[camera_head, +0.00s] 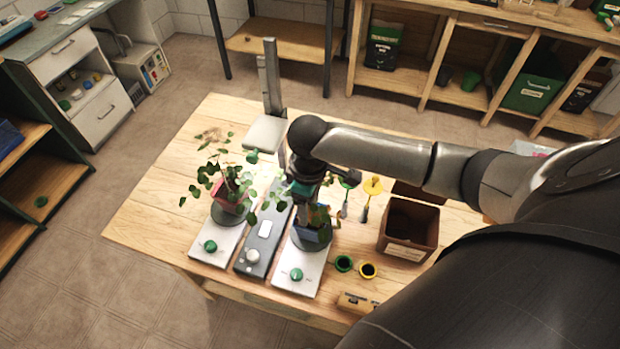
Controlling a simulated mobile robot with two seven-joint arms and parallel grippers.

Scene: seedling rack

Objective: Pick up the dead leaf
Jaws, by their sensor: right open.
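My right gripper (303,196) reaches down from the right, over the plant in the blue pot (308,232); it is open. Its wrist and fingers cover most of that plant, and a few green leaves show beside it. No dead leaf can be made out clearly; it may be hidden behind my gripper or too small to tell. A second leafy plant stands in a red pot (229,197) to the left, apart from my gripper. My left gripper is not in view.
Both pots stand on white units with green knobs, a grey control box (257,252) between them. To the right are a brown bin (409,232), a yellow-headed tool (373,186), a green-headed tool and two small round cups. The wooden table's left side (150,215) is clear.

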